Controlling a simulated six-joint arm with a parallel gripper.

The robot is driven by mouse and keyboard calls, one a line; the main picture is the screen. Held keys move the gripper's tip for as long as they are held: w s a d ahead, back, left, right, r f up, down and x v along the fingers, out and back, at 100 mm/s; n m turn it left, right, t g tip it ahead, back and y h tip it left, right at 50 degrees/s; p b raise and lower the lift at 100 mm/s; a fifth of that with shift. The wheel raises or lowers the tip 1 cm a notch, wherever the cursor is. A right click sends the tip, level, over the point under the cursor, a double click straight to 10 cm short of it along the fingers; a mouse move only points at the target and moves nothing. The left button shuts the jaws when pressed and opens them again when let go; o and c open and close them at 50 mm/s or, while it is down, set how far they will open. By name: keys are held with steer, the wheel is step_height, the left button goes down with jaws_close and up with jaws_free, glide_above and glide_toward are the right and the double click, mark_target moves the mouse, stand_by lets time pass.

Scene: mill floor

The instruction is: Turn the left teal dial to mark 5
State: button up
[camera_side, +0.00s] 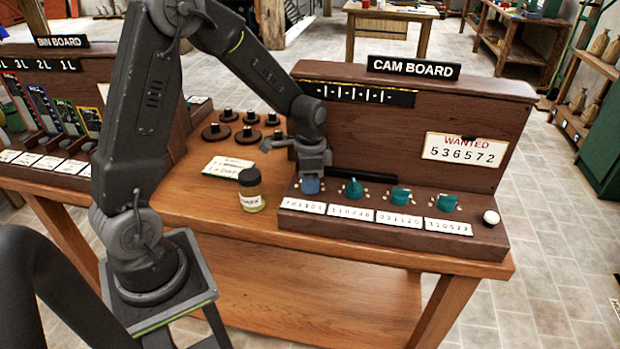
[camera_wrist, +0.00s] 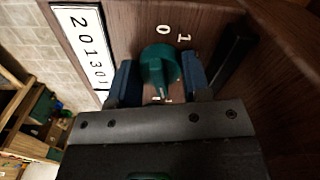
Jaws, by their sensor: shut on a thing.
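The left teal dial (camera_wrist: 160,66) sits between the two blue fingers of my gripper (camera_wrist: 159,76) in the wrist view, one finger on each side. A small pale line shows on the dial's near side. The marks 0 and 1 are readable beyond the dial; the other marks around it are hidden or too small to read. In the side view my gripper (camera_side: 310,185) is down at the left end of the cam board (camera_side: 420,232), and its fingers hide this dial. A number card (camera_wrist: 84,45) lies beside the dial.
Three more teal dials (camera_side: 353,188) (camera_side: 400,196) (camera_side: 447,202) stand in a row to the right, then a white knob (camera_side: 491,217). A jar (camera_side: 251,190) and black discs (camera_side: 250,135) stand to the left. A WANTED card (camera_side: 466,150) reads 536572.

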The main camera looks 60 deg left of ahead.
steer(key=shift+m, duration=1.1)
steer(key=o, duration=0.9)
steer(key=shift+o, duration=0.2)
step_height(320, 180, up, 14)
